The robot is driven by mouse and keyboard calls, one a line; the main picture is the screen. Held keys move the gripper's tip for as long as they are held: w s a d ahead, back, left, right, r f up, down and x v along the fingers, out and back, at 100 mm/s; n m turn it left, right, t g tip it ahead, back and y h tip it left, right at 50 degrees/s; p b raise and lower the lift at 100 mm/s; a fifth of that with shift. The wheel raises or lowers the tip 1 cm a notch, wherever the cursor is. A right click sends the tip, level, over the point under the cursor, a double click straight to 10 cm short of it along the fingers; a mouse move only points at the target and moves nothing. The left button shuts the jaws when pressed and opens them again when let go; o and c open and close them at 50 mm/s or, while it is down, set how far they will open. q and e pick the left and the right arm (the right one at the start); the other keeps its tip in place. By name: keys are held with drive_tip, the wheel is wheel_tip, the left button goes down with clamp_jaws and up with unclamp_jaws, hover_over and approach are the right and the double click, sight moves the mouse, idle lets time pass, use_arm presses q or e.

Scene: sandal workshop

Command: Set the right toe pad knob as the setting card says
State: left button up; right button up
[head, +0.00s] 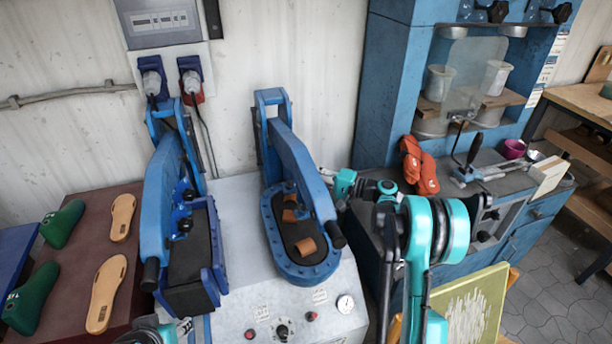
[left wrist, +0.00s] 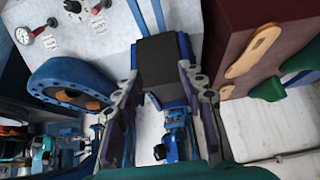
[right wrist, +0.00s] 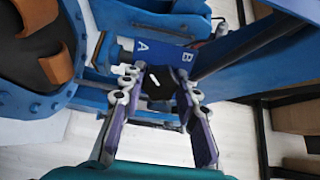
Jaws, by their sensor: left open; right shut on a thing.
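In the right wrist view, my right gripper (right wrist: 160,88) is shut on a dark round knob (right wrist: 155,76) with a slanted white mark. A blue plate behind it carries the letters A (right wrist: 142,47) and B (right wrist: 186,56); I cannot tell which one the mark points to. In the head view the knob is hidden, beside the right press (head: 285,268). My left gripper (left wrist: 160,90) is open around the front of the left press's dark block (left wrist: 160,56), apparently not holding it. Small white cards (head: 262,312) (head: 320,296) sit on the press base; their text is unreadable.
Brown pads (head: 305,246) lie on the right press. A gauge (head: 345,303) and dial (head: 282,330) are on the base's front. Green lasts (head: 30,298) and tan soles (head: 106,292) lie at left. A blue cabinet (head: 400,70) with orange gloves (head: 419,165) stands at right.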

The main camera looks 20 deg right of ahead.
drive_tip(key=o, duration=1.2)
drive_tip(key=shift+c, duration=0.2)
drive_tip(key=v, duration=0.8)
drive_tip(key=shift+f, duration=0.1)
